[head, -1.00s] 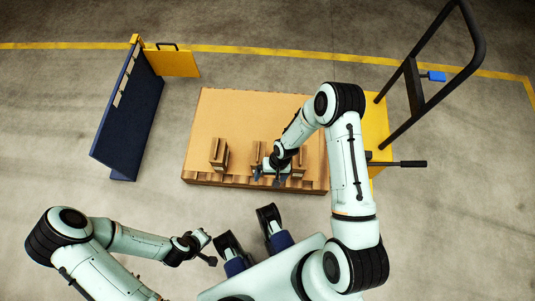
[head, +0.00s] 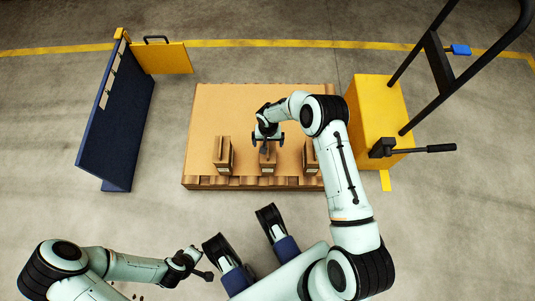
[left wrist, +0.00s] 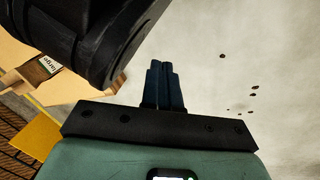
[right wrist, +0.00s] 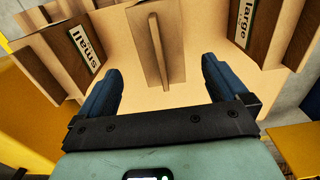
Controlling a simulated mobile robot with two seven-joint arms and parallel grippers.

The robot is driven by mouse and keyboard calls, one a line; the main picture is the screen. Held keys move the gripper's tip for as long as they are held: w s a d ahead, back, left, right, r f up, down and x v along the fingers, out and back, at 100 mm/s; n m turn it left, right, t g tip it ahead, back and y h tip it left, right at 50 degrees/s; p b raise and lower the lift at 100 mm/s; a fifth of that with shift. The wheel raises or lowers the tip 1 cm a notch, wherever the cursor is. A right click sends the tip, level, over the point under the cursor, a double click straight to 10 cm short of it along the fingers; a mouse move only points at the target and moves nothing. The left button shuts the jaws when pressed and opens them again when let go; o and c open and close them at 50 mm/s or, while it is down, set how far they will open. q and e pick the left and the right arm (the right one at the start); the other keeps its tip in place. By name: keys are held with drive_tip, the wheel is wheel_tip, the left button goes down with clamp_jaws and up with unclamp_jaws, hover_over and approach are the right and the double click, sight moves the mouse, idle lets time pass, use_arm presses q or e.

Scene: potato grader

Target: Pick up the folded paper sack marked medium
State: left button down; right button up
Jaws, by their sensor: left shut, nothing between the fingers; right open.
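Three upright brown folded sacks stand in a row on the near part of a pallet. The middle sack (head: 267,160) shows its narrow top ridge in the right wrist view (right wrist: 155,50); its marking cannot be read. In the right wrist view its neighbours are marked small (right wrist: 85,48) and large (right wrist: 246,22). My right gripper (head: 268,140) is open and empty at the middle sack. In its wrist view the fingers (right wrist: 160,66) are spread either side of the ridge, apart from it. My left gripper (left wrist: 163,66) is shut and empty, low at left in the head view (head: 202,266).
The cardboard-topped pallet (head: 215,110) has free room behind the sacks. A yellow pallet truck (head: 378,110) with a black handle stands at its right. A dark blue panel (head: 115,130) with a yellow end board (head: 165,57) stands at left.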

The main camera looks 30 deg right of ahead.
sight(268, 161)
wheel_tip(268, 161, down, 5)
drive_tip(key=shift+w+f+b, duration=0.1)
drive_tip(key=shift+f+b, duration=0.1)
drive_tip(key=shift+b, duration=0.85)
clamp_jaws()
use_arm(q)
drive_tip(key=shift+g, duration=0.8)
drive_tip(key=s+f, duration=0.3)
drive_tip(key=s, duration=0.1)
drive_tip(key=shift+a, duration=0.3)
use_arm(e)
drive_tip(key=shift+r, duration=0.1)
